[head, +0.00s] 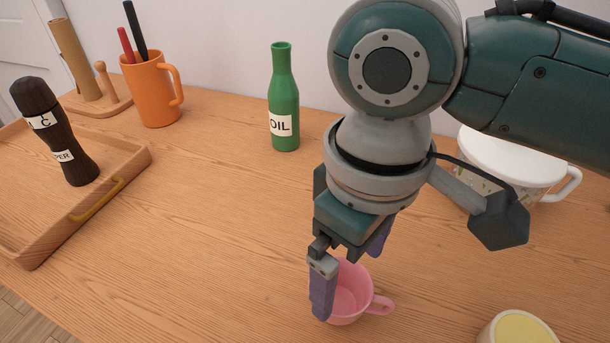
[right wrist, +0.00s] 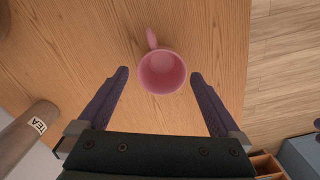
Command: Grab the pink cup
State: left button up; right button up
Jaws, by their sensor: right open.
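The pink cup (head: 352,290) stands upright on the wooden table, near its front edge, with its handle to the right in the head view. My right gripper (head: 350,285) is open just above the cup and partly hides it. In the right wrist view the cup (right wrist: 161,72) lies ahead, between the lines of the two spread fingers (right wrist: 158,75), with its handle pointing away from the gripper. The fingers do not appear to touch it. I do not see my left gripper.
A green oil bottle (head: 284,100) stands behind. An orange mug (head: 152,92) with utensils and a wooden tray (head: 130,165) holding a dark pepper mill (head: 62,140) are left. A white lidded pot (head: 515,165) and a cream container (head: 516,330) are right. The table's middle left is clear.

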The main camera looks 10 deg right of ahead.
aim_at(338, 305)
jog(key=f, duration=0.3)
jog(key=f+b, duration=0.1)
jog(key=f, duration=0.1)
jog(key=shift+a+f, duration=0.25)
jog(key=shift+f, duration=0.1)
jog(key=shift+w, duration=0.1)
jog(key=c, duration=1.2)
